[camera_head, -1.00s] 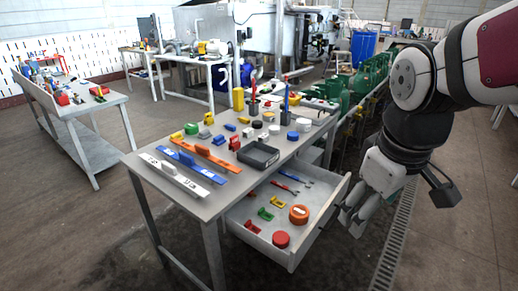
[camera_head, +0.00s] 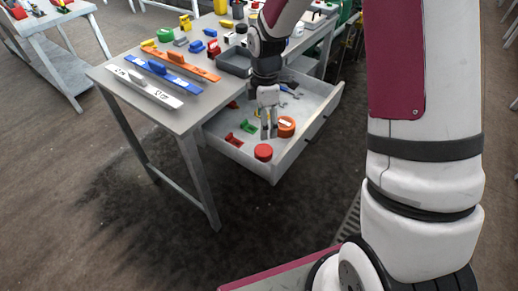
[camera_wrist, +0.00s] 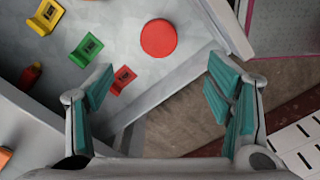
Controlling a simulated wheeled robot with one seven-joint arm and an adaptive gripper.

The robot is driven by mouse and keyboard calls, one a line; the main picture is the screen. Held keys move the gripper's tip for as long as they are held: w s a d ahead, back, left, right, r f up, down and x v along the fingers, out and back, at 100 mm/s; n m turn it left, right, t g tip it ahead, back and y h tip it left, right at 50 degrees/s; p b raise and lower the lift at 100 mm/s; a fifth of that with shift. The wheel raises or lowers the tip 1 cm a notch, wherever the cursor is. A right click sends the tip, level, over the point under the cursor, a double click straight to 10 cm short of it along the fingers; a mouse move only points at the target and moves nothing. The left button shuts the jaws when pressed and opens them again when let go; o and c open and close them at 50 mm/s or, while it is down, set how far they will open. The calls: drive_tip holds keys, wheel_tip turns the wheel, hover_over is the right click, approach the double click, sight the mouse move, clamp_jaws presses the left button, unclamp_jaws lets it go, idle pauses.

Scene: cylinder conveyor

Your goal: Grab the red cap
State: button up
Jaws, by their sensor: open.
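The red cap (camera_head: 263,152) is a round red disc lying in the front corner of the open drawer (camera_head: 240,158). In the wrist view the red cap (camera_wrist: 158,38) lies flat on the drawer floor, beyond the fingertips and between their lines. My gripper (camera_head: 268,130) is over the drawer, behind and slightly right of the cap in the head view. In the wrist view my gripper (camera_wrist: 160,85) has its teal-padded fingers spread wide with nothing between them. The cap is apart from both fingers and fully visible.
An orange round cap (camera_head: 286,126) lies right of my gripper in the drawer. A green piece (camera_wrist: 86,49), a red piece (camera_wrist: 122,79) and a yellow piece (camera_wrist: 46,16) lie left of the cap. The drawer's wall (camera_wrist: 229,28) stands close to the cap's right.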

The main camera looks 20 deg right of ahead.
sight(264, 150)
wheel_tip(264, 150, down, 13)
drive_tip(key=shift+w+b, duration=0.1)
drive_tip(key=shift+b, duration=0.7)
drive_tip(key=shift+c, duration=0.3)
drive_tip(key=c, duration=1)
